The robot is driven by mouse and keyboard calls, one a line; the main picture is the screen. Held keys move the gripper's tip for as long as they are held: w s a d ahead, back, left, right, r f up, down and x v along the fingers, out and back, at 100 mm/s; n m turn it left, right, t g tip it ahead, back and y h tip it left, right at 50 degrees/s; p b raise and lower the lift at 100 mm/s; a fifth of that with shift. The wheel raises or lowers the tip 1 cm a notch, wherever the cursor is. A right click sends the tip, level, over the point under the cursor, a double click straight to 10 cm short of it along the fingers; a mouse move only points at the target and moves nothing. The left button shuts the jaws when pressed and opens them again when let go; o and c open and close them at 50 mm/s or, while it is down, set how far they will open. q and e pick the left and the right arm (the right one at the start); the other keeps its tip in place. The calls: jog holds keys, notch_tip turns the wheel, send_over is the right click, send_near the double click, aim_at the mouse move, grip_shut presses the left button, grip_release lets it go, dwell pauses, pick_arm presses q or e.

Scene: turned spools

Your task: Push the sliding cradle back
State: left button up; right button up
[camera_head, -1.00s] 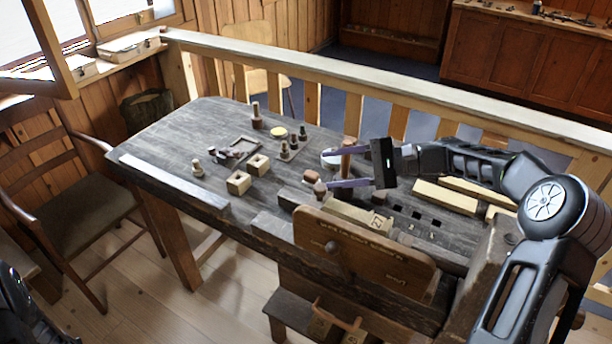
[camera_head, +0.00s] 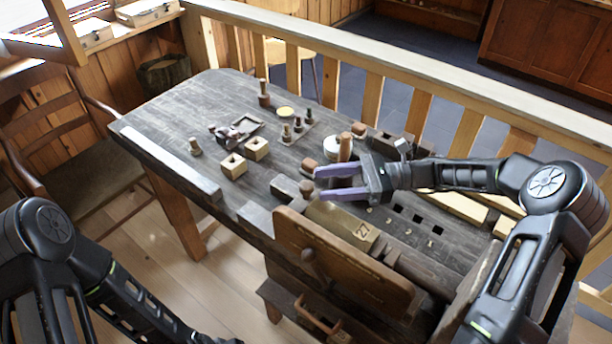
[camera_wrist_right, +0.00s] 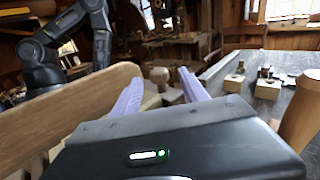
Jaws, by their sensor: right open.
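My right gripper (camera_head: 318,184) has pale purple fingers and is open, low over the front of the dark workbench (camera_head: 165,108). A small wooden knob-shaped piece (camera_head: 307,188) is at the fingertips; in the right wrist view the knob (camera_wrist_right: 160,75) shows ahead, between the open fingers. I cannot tell whether they touch it. A pale wooden block marked 27 (camera_head: 362,232) lies just in front of the gripper, behind an upright brown board (camera_head: 340,270). Which part is the sliding cradle is not clear. My left arm shows at lower left, its gripper out of sight.
Hollow wooden blocks (camera_head: 233,166), small turned pieces (camera_head: 264,94) and a round white-sided item (camera_head: 337,148) stand on the bench. An upright wooden cylinder (camera_head: 345,147) is close behind the right gripper. A railing (camera_head: 400,78) runs behind. The bench's left part has free room.

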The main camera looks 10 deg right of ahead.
aim_at(297, 198)
jog(key=shift+a, duration=0.15)
pick_arm(q)
jog(key=shift+s+d+r, duration=0.35)
jog(key=shift+s+d, duration=0.25)
jog(key=shift+d, duration=0.1)
pick_arm(e)
jog(key=shift+a, duration=0.1)
jog(key=shift+a+r, duration=0.1)
jog(key=shift+a, duration=0.5)
jog(key=a, duration=0.2)
jog(key=a+p, duration=0.1)
jog(key=a, duration=0.2)
jog(key=shift+w+a+p, duration=0.25)
jog(key=shift+a+p, duration=0.05)
jog(key=shift+p, duration=0.1)
pick_arm(q)
jog(key=shift+v, duration=0.85)
pick_arm(e)
jog(key=shift+a, duration=0.45)
pick_arm(q)
jog(key=shift+d, duration=0.2)
pick_arm(e)
jog(key=shift+c, duration=0.2)
grip_shut()
